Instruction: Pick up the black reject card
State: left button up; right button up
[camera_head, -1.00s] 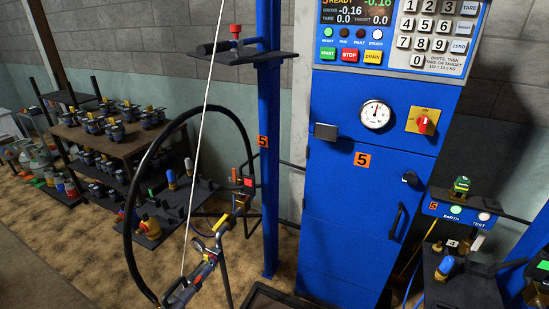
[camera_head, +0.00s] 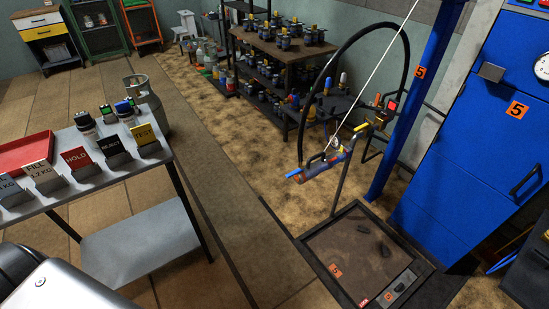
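The black REJECT card (camera_head: 112,146) stands upright in a small holder near the front edge of a grey table (camera_head: 96,189) at the left. The red HOLD card (camera_head: 78,160) is just left of it and the yellow TEST card (camera_head: 145,137) just right of it. Neither gripper is in view. Only a white and black part of my own body shows at the bottom left.
A red tray (camera_head: 24,152), small dark-topped containers (camera_head: 85,123) and a grey gas cylinder (camera_head: 150,104) stand behind the cards. A scale platform (camera_head: 335,262) and blue cabinet (camera_head: 478,150) are at the right. Bare floor (camera_head: 235,225) lies between table and scale.

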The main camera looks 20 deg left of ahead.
aim_at(112, 146)
jog(key=z, duration=0.15)
jog(key=k, duration=0.2)
jog(key=u, duration=1.2)
jog(key=i, duration=0.7)
jog(key=z, duration=0.45)
jog(key=i, duration=0.65)
jog(key=u, duration=1.35)
